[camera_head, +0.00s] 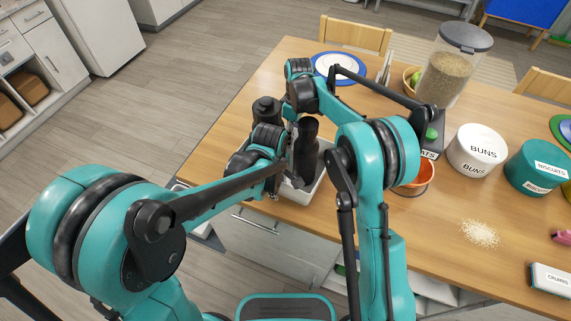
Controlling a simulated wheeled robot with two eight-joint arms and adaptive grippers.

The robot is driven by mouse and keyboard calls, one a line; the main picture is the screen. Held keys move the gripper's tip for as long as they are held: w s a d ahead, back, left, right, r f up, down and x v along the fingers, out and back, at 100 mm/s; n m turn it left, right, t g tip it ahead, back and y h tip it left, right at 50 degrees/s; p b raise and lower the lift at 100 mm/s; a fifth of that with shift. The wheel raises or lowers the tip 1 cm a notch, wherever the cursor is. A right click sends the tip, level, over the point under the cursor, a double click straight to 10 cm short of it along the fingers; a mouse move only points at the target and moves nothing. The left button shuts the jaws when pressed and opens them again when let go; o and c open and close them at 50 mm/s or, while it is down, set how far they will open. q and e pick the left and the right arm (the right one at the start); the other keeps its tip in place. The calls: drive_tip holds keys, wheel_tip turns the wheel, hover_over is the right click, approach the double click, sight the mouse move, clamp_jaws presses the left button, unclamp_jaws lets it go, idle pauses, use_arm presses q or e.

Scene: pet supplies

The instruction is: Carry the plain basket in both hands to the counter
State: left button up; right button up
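A white, open-topped container, likely the plain basket (302,194), stands at the table's near left edge. My arms hide much of it, so I cannot see its contents clearly. My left gripper (274,186) is low at the container's left side. My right gripper (299,176) points down over the container, behind my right arm's links. The fingertips of both are small and partly hidden, so I cannot tell whether they touch or grip the rim.
The wooden table (420,225) holds a clear food bin (453,72), a white BUNS tin (476,150), a teal BISCUITS tin (537,167), an orange bowl (417,178), a blue-rimmed plate (337,67) and spilled crumbs (481,233). White cabinets (48,50) stand upper left. Floor between is clear.

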use_arm(q)
clamp_jaws()
use_arm(e)
clamp_jaws()
drive_tip(key=shift+r, duration=0.1)
